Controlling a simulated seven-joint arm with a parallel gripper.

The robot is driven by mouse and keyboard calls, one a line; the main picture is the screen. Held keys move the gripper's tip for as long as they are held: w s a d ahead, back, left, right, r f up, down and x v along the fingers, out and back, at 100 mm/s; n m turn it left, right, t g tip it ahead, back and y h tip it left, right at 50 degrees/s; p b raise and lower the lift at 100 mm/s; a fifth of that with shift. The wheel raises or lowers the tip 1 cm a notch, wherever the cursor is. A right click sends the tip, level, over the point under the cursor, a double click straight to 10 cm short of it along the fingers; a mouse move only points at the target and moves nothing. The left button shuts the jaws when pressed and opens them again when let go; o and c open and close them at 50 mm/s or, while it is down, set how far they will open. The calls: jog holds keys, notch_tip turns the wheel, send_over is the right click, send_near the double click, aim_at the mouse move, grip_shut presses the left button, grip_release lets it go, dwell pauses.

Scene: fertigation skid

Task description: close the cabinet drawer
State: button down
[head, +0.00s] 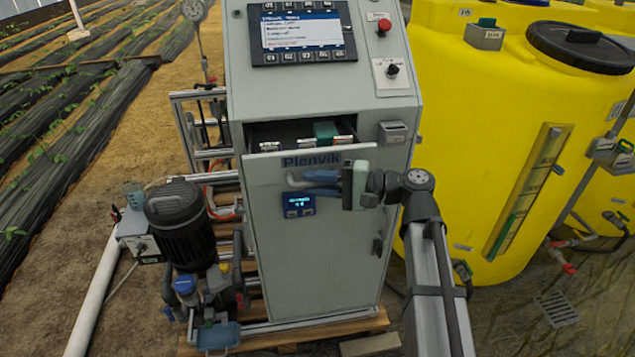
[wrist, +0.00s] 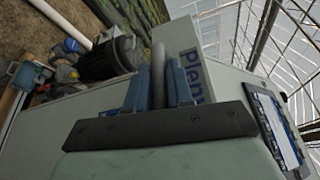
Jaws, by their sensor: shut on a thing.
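The grey cabinet (head: 330,245) stands in the middle of the head view. Its drawer (head: 262,166), marked "Plenvik", is partly open, with a gap above its front showing items inside. In the wrist view the drawer front (wrist: 188,42) is seen at a steep angle. In the head view the handle is mostly hidden by my gripper.
A display panel (head: 302,35), a red button (head: 384,25) and a knob (head: 392,70) are above the drawer. A black pump motor (head: 180,222) stands at the left. Large yellow tanks (head: 480,110) stand close on the right.

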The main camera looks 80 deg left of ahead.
aim_at(362, 146)
jog(key=shift+a, duration=0.1)
jog(key=a, duration=1.5)
jog(key=shift+a, duration=0.25)
jog(key=shift+r, duration=0.1)
jog(key=c, duration=1.3)
grip_release()
jog(key=shift+a, duration=0.15)
jog(key=shift+o, duration=1)
jog(key=shift+w+d, duration=0.15)
jog(key=shift+d, duration=0.05)
jog(key=v, duration=1.3)
jog(key=shift+w+d, duration=0.1)
jog(key=shift+w, duration=0.15)
